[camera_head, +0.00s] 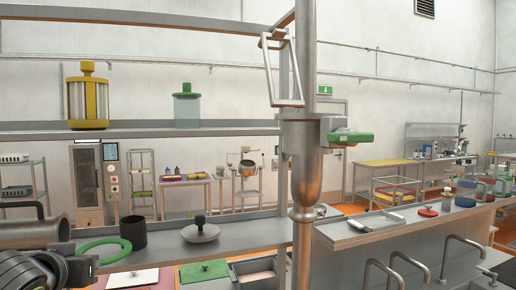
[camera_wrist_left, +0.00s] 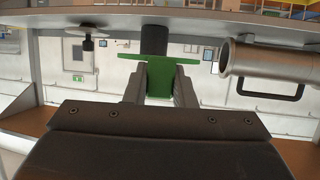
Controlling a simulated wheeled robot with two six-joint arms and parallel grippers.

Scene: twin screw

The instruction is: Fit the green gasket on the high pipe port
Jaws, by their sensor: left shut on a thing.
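The green gasket (camera_head: 103,243) is a flat ring at the lower left of the head view. In the left wrist view it shows nearly edge-on (camera_wrist_left: 188,61), with a green tab between the fingers. My left gripper (camera_wrist_left: 159,78) is shut on that tab, and it also shows at the lower left of the head view (camera_head: 84,264). A grey metal pipe (camera_head: 28,235) with a flanged end lies just left of the gasket, apart from it. The pipe shows at the right of the wrist view (camera_wrist_left: 270,65). I cannot tell whether its end is the high port. My right gripper is out of view.
A black cup (camera_head: 133,232) and a grey lid with a black knob (camera_head: 200,232) rest on the metal shelf (camera_head: 255,229) behind the gasket. A vertical metal column (camera_head: 303,190) stands in the middle. A tray (camera_head: 358,230) sits on the counter to its right.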

